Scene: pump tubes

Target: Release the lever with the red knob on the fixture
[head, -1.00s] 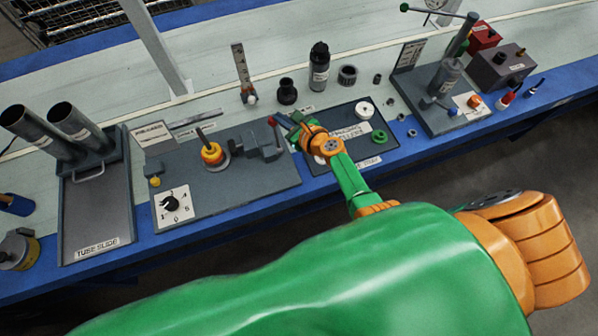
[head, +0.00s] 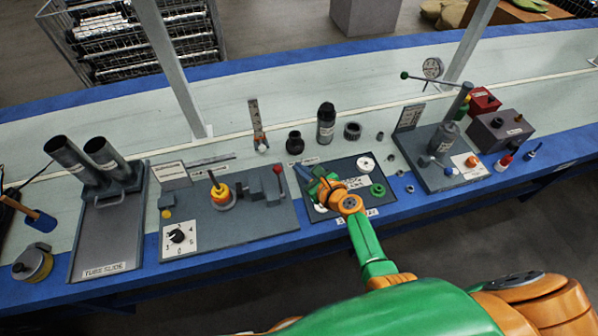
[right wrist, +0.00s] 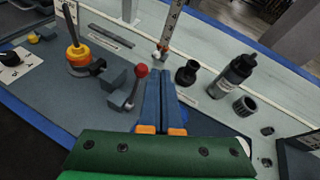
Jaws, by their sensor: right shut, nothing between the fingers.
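The fixture (head: 255,232) is a grey plate with a clamp block and a yellow-orange part with an upright rod. Its lever with the red knob (head: 278,169) stands roughly upright at the plate's right end. In the right wrist view the red knob (right wrist: 141,71) shows just left of the fingers, on a thin grey arm beside the dark clamp block (right wrist: 113,78). My right gripper (head: 314,178) is to the right of the lever, over the neighbouring dark tray. Its blue fingers (right wrist: 161,78) are together and empty, apart from the knob. My left gripper is out of view.
The dark tray (head: 326,212) holds a white ring and a green ring. Behind stand a black bottle (head: 326,124) and a dark cup (head: 294,142). A press stand (head: 442,140) is at right, a tube slide (head: 105,240) at left.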

